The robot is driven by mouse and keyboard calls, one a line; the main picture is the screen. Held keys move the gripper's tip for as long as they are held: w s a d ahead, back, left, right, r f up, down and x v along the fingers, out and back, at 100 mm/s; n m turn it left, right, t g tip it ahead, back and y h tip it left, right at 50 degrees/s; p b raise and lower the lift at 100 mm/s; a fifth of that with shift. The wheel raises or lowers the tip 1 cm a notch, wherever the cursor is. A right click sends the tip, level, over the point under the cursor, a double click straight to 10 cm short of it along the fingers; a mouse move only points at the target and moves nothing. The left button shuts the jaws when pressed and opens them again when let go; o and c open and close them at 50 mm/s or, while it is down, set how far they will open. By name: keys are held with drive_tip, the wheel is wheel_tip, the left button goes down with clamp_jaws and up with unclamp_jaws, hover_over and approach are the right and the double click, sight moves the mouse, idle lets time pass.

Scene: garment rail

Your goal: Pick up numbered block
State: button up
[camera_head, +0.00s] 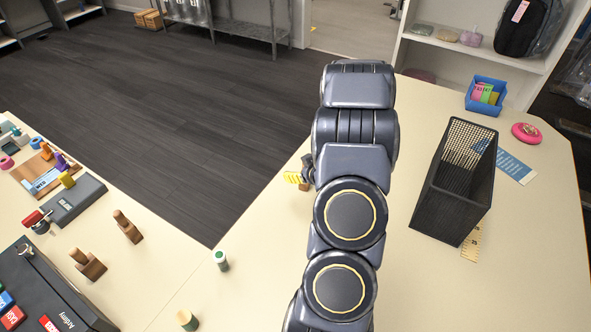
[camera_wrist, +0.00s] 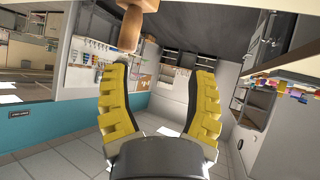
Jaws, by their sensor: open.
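My gripper (camera_head: 297,177) shows in the head view as a small yellow part beside my arm, near the table's inner edge. In the wrist view its two yellow ribbed fingers (camera_wrist: 158,70) are wide apart with nothing between them. Small red and blue blocks with white marks lie in a black case at the bottom left of the head view: a red block (camera_head: 13,318) and a blue block (camera_head: 5,299). Their marks are too small to read. My gripper is well to the right of them. No numbered block can be made out in the wrist view.
Wooden-handled pieces (camera_head: 128,227) (camera_wrist: 130,28) stand on the left table. A green-topped cylinder (camera_head: 221,261) stands near its edge.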

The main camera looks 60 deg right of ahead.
drive_tip(key=s+d+f+m+t+h, duration=0.2)
drive_tip(key=s+t, duration=0.1)
drive_tip(key=s, duration=0.2)
drive_tip(key=x, duration=0.5)
drive_tip(key=r+x, duration=0.1)
drive_tip(key=x, duration=0.1)
drive_tip(key=shift+w+d+f, duration=0.1)
drive_tip(key=shift+w+f, duration=0.05)
drive_tip(key=shift+w, duration=0.4)
clamp_jaws()
